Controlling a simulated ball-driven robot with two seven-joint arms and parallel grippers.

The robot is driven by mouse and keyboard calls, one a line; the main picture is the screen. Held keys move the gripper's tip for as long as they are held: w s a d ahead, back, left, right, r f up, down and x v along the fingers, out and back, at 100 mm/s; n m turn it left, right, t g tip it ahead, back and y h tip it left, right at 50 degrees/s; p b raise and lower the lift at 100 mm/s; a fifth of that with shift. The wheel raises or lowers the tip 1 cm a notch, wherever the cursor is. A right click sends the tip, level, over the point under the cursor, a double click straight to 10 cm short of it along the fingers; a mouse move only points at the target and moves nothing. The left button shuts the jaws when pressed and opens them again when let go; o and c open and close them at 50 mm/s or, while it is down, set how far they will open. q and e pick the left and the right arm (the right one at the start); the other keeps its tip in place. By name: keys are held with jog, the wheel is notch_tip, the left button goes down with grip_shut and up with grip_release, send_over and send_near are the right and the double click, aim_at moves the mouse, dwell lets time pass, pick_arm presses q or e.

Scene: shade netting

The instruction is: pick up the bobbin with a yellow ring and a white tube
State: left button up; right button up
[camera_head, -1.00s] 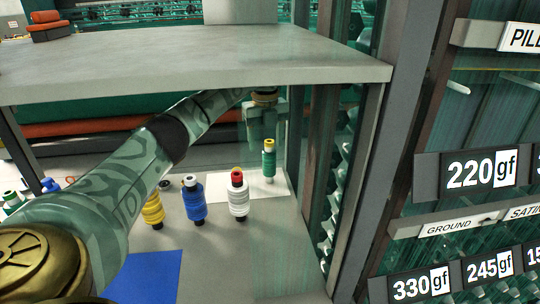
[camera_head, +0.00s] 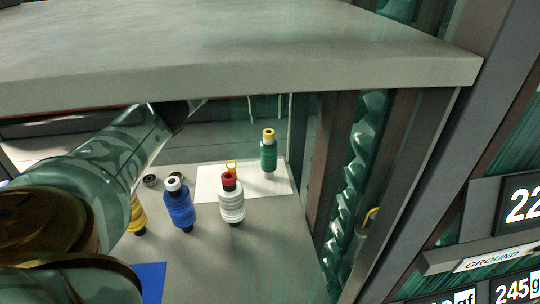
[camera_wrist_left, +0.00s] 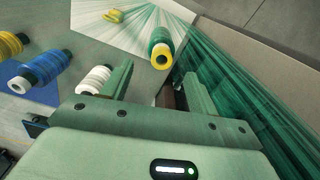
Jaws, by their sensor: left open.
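The bobbin with green thread, a yellow ring and a pale tube end (camera_head: 268,152) stands upright at the back right of the lower shelf, by the white sheet. My left gripper (camera_wrist_left: 158,72) is open and empty. The bobbin appears in line with the gap between its fingers, just beyond the tips. In the head view the upper shelf hides most of this gripper. My right gripper is not in view.
A white bobbin with a red top (camera_head: 231,200), a blue bobbin (camera_head: 181,206) and a yellow bobbin (camera_head: 137,216) stand to the left. A loose yellow ring-like item (camera_head: 231,166) lies on the white sheet (camera_head: 210,181). The upper shelf (camera_head: 250,85) hangs above; a post and netting border the right.

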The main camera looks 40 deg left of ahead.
pick_arm(q)
notch_tip(320, 180, down, 10)
jog(key=b, duration=0.6)
jog(key=shift+w+b, duration=0.3)
jog(key=shift+w, duration=0.05)
grip_shut()
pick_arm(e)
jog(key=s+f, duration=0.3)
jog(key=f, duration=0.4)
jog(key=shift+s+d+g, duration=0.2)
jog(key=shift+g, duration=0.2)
